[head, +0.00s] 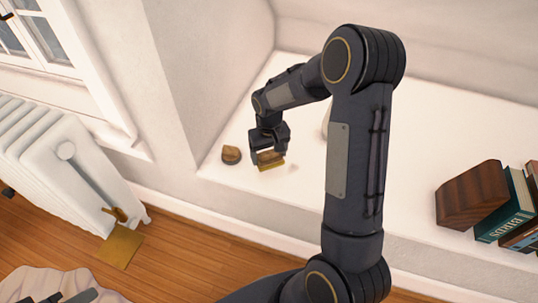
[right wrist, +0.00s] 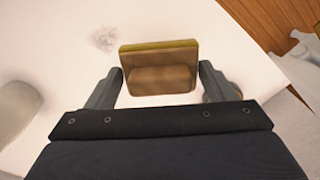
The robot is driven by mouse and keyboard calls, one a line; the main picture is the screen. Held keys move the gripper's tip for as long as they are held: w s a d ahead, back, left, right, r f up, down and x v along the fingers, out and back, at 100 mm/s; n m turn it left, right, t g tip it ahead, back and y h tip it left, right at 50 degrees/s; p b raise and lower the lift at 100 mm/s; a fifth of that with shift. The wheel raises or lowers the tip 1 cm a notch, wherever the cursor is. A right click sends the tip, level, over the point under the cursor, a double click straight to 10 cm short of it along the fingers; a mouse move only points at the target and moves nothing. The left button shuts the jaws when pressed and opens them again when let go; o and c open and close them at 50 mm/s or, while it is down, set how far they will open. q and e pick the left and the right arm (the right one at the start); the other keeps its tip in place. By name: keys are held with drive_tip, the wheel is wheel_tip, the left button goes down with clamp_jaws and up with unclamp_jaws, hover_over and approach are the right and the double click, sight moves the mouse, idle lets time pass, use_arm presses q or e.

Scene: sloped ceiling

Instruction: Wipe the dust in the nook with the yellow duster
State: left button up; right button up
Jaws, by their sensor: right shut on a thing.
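My right gripper (head: 268,148) is shut on the yellow duster (head: 271,165), a small wooden block with a yellow pad on its lower side. It holds the duster low over the white nook surface (head: 225,185); I cannot tell if the pad touches. In the right wrist view the duster (right wrist: 158,78) sits between the two fingertips. A faint grey dust smudge (right wrist: 103,39) lies on the white surface beside it. At the lower left of the head view, dark grey pieces may be part of my left gripper (head: 68,297); their state is unclear.
A small brown object (head: 231,155) stands close left of the duster. A wooden block (head: 472,195) and books (head: 507,207) stand at the right. A pale object (right wrist: 17,108) shows at the wrist view's left. A white radiator (head: 65,155) stands below the window.

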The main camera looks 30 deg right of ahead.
sight(269, 152)
drive_tip(key=shift+r+p, duration=1.55)
drive_tip(key=shift+r, duration=0.7)
